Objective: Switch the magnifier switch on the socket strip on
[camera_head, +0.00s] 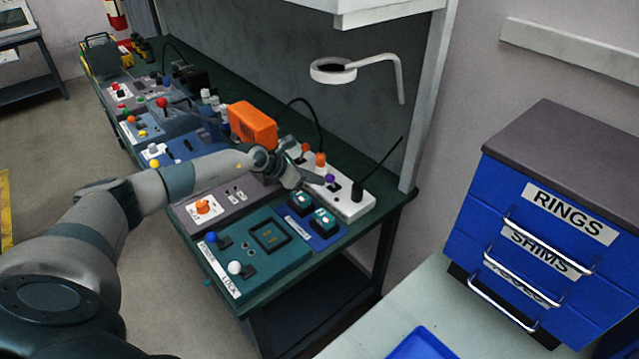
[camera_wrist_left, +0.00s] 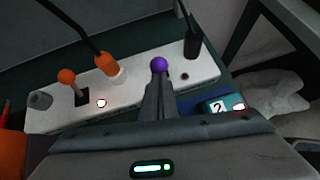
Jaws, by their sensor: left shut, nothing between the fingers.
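The white socket strip (camera_head: 347,207) lies along the back edge of the workbench, and it also shows in the left wrist view (camera_wrist_left: 60,118). It carries a switch with a purple ball knob (camera_head: 330,178) and a switch with an orange ball knob (camera_wrist_left: 66,76). A small light (camera_wrist_left: 101,103) near the orange switch glows; the one by the purple switch (camera_wrist_left: 184,76) looks dark. No label naming the magnifier switch is readable. My left gripper (camera_head: 314,179) is shut and empty, its tips right at the purple knob (camera_wrist_left: 159,65). Whether they touch it is unclear. My right gripper is not in view.
An orange plug (camera_wrist_left: 115,68) and a black plug (camera_head: 357,191) stand up from the strip with cables. A white ring magnifier (camera_head: 334,70) hangs above. Control boxes with knobs fill the bench in front. Blue drawers (camera_head: 480,240) stand to the right.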

